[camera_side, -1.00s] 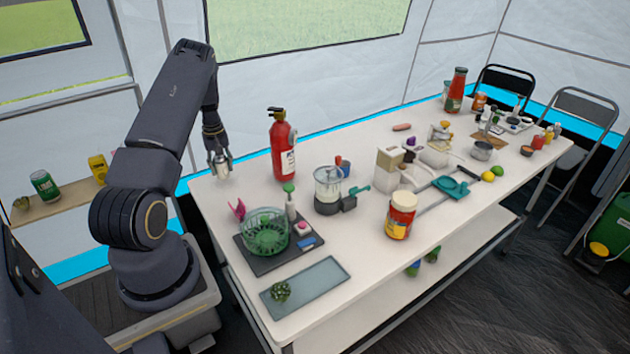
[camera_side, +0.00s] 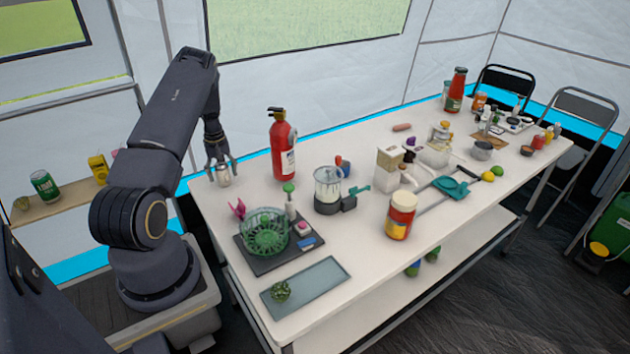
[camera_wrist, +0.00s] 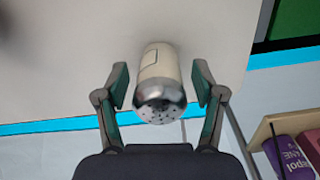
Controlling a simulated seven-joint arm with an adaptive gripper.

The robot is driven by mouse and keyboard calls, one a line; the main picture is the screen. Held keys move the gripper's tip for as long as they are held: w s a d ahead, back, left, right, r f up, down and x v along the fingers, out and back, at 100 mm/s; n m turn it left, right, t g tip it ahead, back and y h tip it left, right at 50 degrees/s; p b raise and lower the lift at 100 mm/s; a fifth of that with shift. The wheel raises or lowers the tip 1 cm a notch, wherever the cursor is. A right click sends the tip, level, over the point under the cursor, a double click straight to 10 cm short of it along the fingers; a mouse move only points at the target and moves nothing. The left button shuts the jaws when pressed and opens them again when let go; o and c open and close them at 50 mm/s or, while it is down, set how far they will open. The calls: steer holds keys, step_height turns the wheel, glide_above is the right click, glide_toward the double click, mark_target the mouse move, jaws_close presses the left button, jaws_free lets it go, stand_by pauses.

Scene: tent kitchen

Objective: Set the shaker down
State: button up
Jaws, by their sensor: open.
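The shaker (camera_side: 223,178) stands upright on the white table near its back left corner. In the wrist view the shaker (camera_wrist: 159,85) shows a pale body and a silver top with dark holes. My gripper (camera_side: 224,179) is around it from above, with the fingers spread. In the wrist view my gripper (camera_wrist: 160,84) has one finger on each side of the shaker, with a visible gap on both sides.
A red fire extinguisher (camera_side: 283,147) stands to the right of my gripper. A green basket (camera_side: 265,233) sits on a dark tray in front, with a pink item (camera_side: 238,208) beside it. A blender-like jar (camera_side: 328,187) is further right. The tabletop immediately around the shaker is clear.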

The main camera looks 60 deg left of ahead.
steer(key=r, duration=1.3)
steer(key=shift+w+d, duration=0.3)
steer(key=w+d+r+m+t, duration=0.1)
steer(key=w+d+r+m, duration=0.3)
steer(key=d+r, duration=0.65)
steer(key=w+d+r+m+t, duration=0.3)
steer(key=d+r, duration=0.5)
steer(key=d, duration=0.6)
steer(key=s+d+r+m, duration=0.1)
steer(key=s+d+m, duration=0.3)
steer(key=d, duration=0.6)
steer(key=s+d+r+m+t, duration=0.1)
steer(key=s+d+m, duration=0.4)
steer(key=s+d, duration=0.3)
steer(key=d, duration=0.3)
steer(key=shift+s+r+t, duration=0.25)
steer(key=shift+s+t, duration=0.05)
